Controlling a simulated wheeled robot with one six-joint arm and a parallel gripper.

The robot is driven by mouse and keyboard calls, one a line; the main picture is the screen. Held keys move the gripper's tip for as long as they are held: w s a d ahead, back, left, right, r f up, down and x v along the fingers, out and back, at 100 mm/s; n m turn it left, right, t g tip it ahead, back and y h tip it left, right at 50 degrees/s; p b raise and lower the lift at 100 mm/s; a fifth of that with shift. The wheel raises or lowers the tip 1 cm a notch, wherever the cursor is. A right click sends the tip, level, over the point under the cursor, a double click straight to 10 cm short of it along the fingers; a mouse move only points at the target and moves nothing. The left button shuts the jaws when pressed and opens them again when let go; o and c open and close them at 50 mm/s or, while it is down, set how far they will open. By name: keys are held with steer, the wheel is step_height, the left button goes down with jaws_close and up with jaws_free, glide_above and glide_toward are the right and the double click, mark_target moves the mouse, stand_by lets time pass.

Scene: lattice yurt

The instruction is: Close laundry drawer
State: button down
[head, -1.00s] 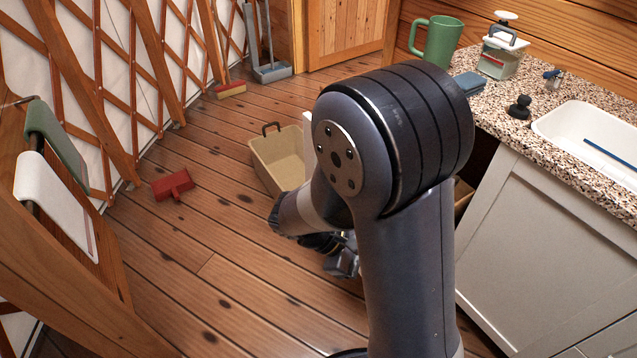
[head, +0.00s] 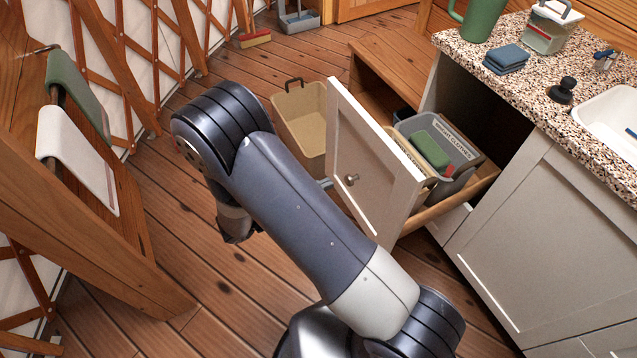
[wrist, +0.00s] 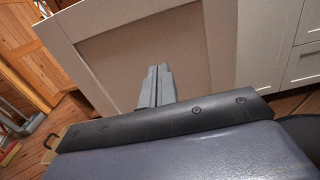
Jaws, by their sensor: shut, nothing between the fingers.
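The laundry drawer (head: 385,195) stands pulled out from the counter cabinet, its white panelled front facing left with a round knob (head: 351,180). Inside are grey bins (head: 462,150) with a green folded cloth and a label too small to read surely. In the wrist view, the pale drawer front (wrist: 205,65) fills the middle. My gripper (wrist: 158,70) is shut and empty, its fingers pointing at the recessed panel. I cannot tell if the tips touch it. In the head view, my arm hides most or all of the gripper.
The counter (head: 530,95) holds a green mug (head: 482,18), blue folded cloths (head: 506,58) and a black stopper-like object (head: 562,90). A wooden rack with towels (head: 80,160) stands at left. Floor between is partly clear.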

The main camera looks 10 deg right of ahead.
mark_target(371, 165)
steer(key=x, duration=1)
steer(key=shift+d, duration=0.25)
steer(key=shift+w+d, duration=0.1)
steer(key=shift+w+d, duration=0.1)
steer(key=shift+d, duration=0.2)
steer(key=b+x, duration=0.6)
steer(key=x, duration=2.9)
steer(key=shift+d, duration=0.2)
steer(key=shift+r, duration=0.1)
steer(key=shift+w, duration=0.1)
